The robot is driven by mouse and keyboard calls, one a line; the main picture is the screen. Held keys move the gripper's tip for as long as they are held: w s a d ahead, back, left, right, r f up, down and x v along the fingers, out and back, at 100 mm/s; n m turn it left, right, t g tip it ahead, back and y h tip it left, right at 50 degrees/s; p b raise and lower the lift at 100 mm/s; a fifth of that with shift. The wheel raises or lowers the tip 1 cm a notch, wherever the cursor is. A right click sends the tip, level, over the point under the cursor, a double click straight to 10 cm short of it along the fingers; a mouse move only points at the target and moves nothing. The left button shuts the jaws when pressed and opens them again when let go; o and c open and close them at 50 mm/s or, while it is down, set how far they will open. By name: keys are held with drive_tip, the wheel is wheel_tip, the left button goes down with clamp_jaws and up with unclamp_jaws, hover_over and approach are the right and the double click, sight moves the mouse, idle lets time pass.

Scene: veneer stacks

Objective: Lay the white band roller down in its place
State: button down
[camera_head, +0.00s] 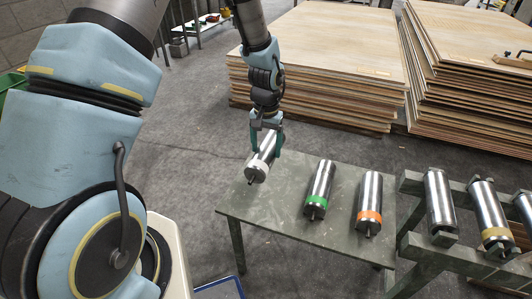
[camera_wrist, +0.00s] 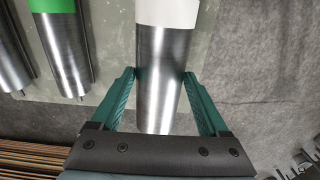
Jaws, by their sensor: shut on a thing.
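The white band roller (camera_head: 263,158) is a steel cylinder with a white band at its near end, over the left part of the green-grey table (camera_head: 262,207). My gripper (camera_head: 267,128) is shut on it, with one finger on each side. The roller (camera_wrist: 160,75) lies between the green fingers (camera_wrist: 160,85) in the wrist view, its white band at the top of the picture. I cannot tell whether the roller touches the table. The green band roller (camera_head: 320,186) and the orange band roller (camera_head: 369,200) lie on the table to its right.
A metal rack (camera_head: 412,217) at the right holds several rollers, one with a yellow band (camera_head: 491,215). Stacks of veneer sheets (camera_head: 325,60) stand behind the table. Bare tabletop shows around the held roller, and open floor (camera_head: 185,140) lies to the left.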

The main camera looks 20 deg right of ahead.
drive_tip(key=shift+r, duration=0.15)
drive_tip(key=shift+f+b, duration=1.85)
drive_tip(key=shift+f, duration=1.65)
drive_tip(key=shift+f+b, duration=0.35)
drive_tip(key=shift+f, duration=0.2)
unclamp_jaws()
wheel_tip(320, 180, up, 11)
drive_tip(key=shift+f, duration=0.1)
